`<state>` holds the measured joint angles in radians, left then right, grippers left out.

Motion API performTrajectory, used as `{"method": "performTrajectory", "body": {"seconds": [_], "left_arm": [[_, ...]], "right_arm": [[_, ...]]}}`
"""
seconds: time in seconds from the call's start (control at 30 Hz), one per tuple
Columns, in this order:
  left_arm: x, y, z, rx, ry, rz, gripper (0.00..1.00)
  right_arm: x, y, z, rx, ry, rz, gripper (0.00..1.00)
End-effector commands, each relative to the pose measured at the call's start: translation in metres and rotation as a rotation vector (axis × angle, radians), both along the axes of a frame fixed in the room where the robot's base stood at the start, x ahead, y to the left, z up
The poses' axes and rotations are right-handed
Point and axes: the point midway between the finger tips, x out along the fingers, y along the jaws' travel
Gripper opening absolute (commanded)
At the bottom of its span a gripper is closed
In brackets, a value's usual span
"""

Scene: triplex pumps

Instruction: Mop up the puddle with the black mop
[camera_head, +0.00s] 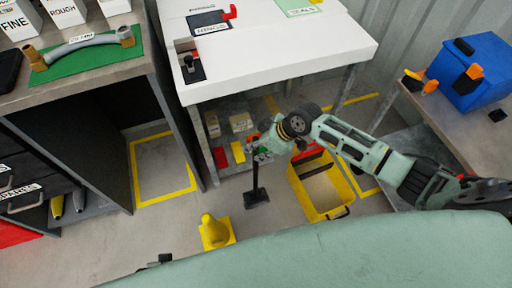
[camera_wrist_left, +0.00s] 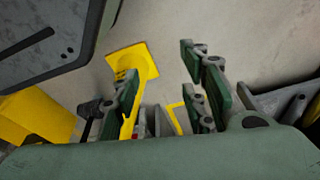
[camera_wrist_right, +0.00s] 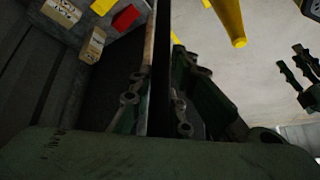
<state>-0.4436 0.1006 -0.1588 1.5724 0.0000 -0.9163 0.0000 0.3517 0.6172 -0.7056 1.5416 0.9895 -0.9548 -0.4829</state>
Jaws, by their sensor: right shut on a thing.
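The black mop (camera_head: 257,196) stands roughly upright in the head view, its flat black head at floor level between the white table and the yellow cone. My right gripper (camera_head: 264,146) is shut on its handle. In the right wrist view the dark handle (camera_wrist_right: 160,75) runs between the fingers. My left gripper (camera_wrist_left: 162,92) is open and empty in the left wrist view. Its fingers also show at the right edge of the right wrist view (camera_wrist_right: 304,68). I cannot make out a puddle on the grey floor.
A yellow cone (camera_head: 214,232) stands on the floor just in front of the mop. A yellow bucket (camera_head: 325,187) stands right of it, below my right arm.

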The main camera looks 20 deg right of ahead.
Motion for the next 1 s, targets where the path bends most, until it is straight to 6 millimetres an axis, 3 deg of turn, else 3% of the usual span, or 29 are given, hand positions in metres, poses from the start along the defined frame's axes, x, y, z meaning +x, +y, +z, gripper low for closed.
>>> {"method": "performTrajectory", "body": {"seconds": [1.0], "left_arm": [[-0.047, 0.007, -0.056, 0.004, 0.040, -0.009, 0.40]], "right_arm": [[0.001, 0.000, 0.023, 0.001, -0.002, -0.001, 0.00]]}}
